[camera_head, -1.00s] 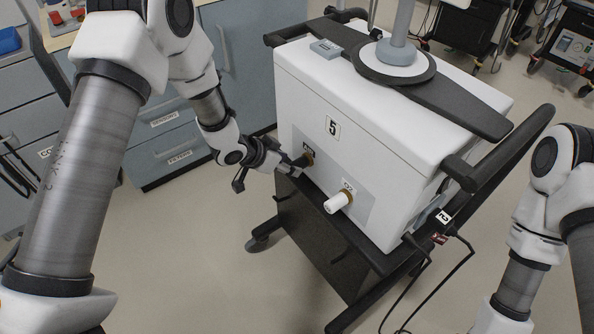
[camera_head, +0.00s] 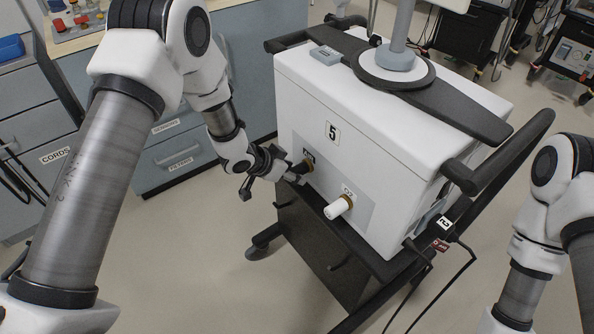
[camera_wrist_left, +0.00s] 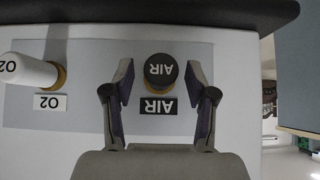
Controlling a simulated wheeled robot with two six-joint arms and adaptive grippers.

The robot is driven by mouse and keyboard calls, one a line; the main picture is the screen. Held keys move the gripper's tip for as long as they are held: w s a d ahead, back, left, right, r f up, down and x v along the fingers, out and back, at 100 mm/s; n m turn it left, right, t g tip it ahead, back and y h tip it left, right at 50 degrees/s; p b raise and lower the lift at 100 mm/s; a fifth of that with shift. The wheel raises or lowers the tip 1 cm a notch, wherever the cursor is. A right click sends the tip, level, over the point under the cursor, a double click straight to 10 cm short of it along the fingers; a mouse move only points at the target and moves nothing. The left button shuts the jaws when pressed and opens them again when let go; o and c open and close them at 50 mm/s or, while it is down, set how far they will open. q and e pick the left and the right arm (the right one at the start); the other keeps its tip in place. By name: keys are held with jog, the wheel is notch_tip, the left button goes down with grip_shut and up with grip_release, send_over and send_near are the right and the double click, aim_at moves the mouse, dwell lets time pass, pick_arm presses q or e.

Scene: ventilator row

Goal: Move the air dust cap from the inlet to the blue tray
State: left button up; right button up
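The air dust cap (camera_wrist_left: 161,68) is a dark round cap marked AIR, seated on the brass inlet of the white ventilator (camera_head: 400,150). In the head view, the cap (camera_head: 301,168) shows beside my left gripper (camera_head: 288,176). In the left wrist view, my left gripper (camera_wrist_left: 160,100) is open, with one finger on each side of the cap and visible gaps between. A blue tray-like object (camera_head: 11,47) shows at the far upper left, cut by the frame edge. My right gripper is out of view; only my right arm shows.
A white O2 cap (camera_head: 338,208) sticks out right of the air inlet. A dark cart shelf (camera_head: 375,262) lies below the ventilator. A rack with red items (camera_head: 75,22) stands on the counter behind my left arm. Cables hang at the cart's right.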

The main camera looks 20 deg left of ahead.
pick_arm(q)
grip_shut()
jog(key=shift+s+a, duration=0.1)
jog(key=shift+s+a, duration=0.8)
jog(key=shift+s, duration=0.2)
jog(key=shift+s+a, duration=0.75)
jog(key=shift+s, duration=0.25)
